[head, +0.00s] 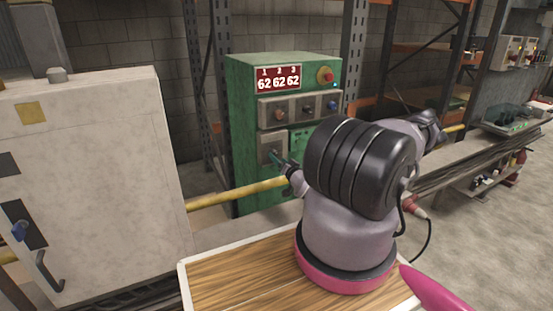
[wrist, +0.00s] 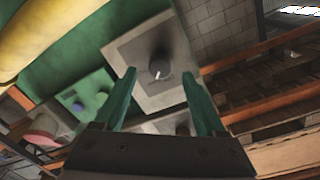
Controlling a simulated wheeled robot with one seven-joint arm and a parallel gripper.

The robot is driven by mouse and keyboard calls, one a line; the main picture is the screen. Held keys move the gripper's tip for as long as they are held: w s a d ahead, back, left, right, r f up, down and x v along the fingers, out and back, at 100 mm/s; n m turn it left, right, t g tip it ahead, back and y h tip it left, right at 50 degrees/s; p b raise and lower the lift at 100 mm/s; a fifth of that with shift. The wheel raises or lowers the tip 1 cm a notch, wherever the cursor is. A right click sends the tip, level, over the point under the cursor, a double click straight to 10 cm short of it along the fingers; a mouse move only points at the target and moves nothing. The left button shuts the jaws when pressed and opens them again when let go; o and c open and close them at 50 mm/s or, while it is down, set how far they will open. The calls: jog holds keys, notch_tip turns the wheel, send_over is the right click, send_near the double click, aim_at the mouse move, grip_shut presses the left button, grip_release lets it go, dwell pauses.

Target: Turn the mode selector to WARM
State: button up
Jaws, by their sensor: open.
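The green control cabinet (head: 242,130) stands behind my arm in the head view. Its lower left grey plate (head: 264,143) carries a dark round knob, mostly covered by my gripper (head: 279,158) there. In the wrist view the knob (wrist: 160,67) sits on the grey plate (wrist: 130,50), with a short white mark on its face. My gripper (wrist: 158,75) is open, with one green finger on each side of the knob in the picture. I cannot tell whether the fingers touch it. No mode lettering is readable.
Above are a row of three knobs (head: 308,109), a display (head: 278,79) reading 62 62 62 and a red button (head: 325,75). A yellow rail (head: 235,193) runs in front of the cabinet, close by in the wrist view (wrist: 50,35). A pale cabinet (head: 95,170) stands left.

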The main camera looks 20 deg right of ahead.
jog(key=s, duration=0.7)
jog(key=shift+s+r, duration=0.15)
jog(key=shift+s, duration=0.2)
jog(key=s+a+r+n+g, duration=0.15)
jog(key=r+g, duration=0.25)
jog(key=r, duration=0.5)
jog(key=s+a+r+n+g+h, duration=0.15)
jog(key=r+g, duration=0.25)
jog(key=r, duration=0.6)
jog(key=s+a+r+n+g, duration=0.1)
jog(key=s+r+n+g, duration=0.15)
jog(key=r, duration=0.65)
jog(key=s+a+r+m+y, duration=0.1)
jog(key=s+a+r+y, duration=0.1)
jog(key=s+a+r, duration=0.5)
jog(key=s+a+r+m+y, duration=0.1)
jog(key=s+a+r+m, duration=0.1)
jog(key=s+a+r, duration=0.5)
jog(key=s+r, duration=0.3)
jog(key=s, duration=0.2)
jog(key=shift+s+a+r+y, duration=0.35)
jog(key=shift+r, duration=0.05)
